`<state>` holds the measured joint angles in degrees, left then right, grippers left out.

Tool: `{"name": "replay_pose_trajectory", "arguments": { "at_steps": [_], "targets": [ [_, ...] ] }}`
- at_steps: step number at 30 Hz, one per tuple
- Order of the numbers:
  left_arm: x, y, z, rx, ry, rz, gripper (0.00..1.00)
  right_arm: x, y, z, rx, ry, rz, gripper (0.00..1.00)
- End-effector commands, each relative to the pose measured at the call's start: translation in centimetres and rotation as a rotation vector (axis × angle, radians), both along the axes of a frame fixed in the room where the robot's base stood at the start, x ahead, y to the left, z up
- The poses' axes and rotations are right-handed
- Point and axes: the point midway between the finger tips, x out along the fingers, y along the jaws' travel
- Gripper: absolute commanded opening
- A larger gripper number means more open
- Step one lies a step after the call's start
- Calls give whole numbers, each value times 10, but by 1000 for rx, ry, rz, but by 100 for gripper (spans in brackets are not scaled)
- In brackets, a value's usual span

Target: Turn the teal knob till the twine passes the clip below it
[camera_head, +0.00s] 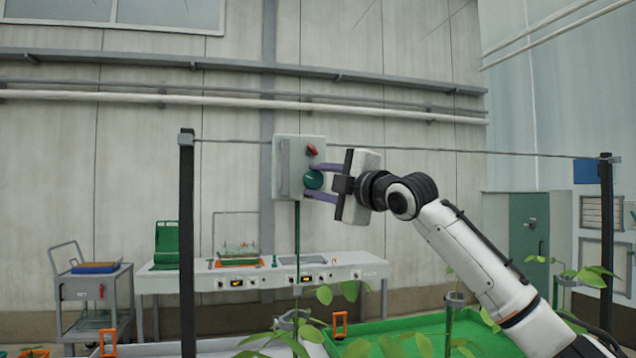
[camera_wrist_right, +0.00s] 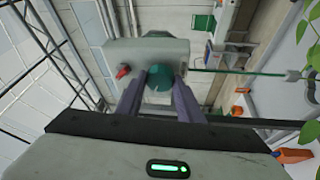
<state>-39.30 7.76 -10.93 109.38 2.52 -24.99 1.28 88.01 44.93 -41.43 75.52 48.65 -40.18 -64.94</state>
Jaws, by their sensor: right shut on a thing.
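The teal knob (camera_head: 313,179) sits on the front of a grey box (camera_head: 284,183) hung on a horizontal wire. My right gripper (camera_head: 317,182) is shut on the knob, one purple finger above it and one below. In the right wrist view the knob (camera_wrist_right: 158,77) lies between the fingertips (camera_wrist_right: 159,84). The green twine (camera_head: 297,235) hangs straight down from the box. A grey clip (camera_head: 293,319) is below, among leaves. In the wrist view the twine (camera_wrist_right: 222,71) runs to the clip (camera_wrist_right: 294,75); I cannot tell whether its end passes it. My left gripper is out of view.
A red switch (camera_head: 312,150) is on the box close above the upper finger. Dark posts (camera_head: 187,240) carry the wire. A white bench (camera_head: 345,270) and a cart (camera_head: 92,290) stand behind. Plants and a green tray (camera_head: 400,328) are below.

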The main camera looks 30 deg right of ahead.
Motion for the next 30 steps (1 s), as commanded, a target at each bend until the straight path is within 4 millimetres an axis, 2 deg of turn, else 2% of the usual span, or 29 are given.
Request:
{"name": "replay_pose_trajectory", "arguments": {
  "at_steps": [18,30],
  "targets": [
    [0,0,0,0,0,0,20,0,0,5,-567,134,1,11],
    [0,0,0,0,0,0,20,0,1,6,-858,203,1,11]
  ]
}}
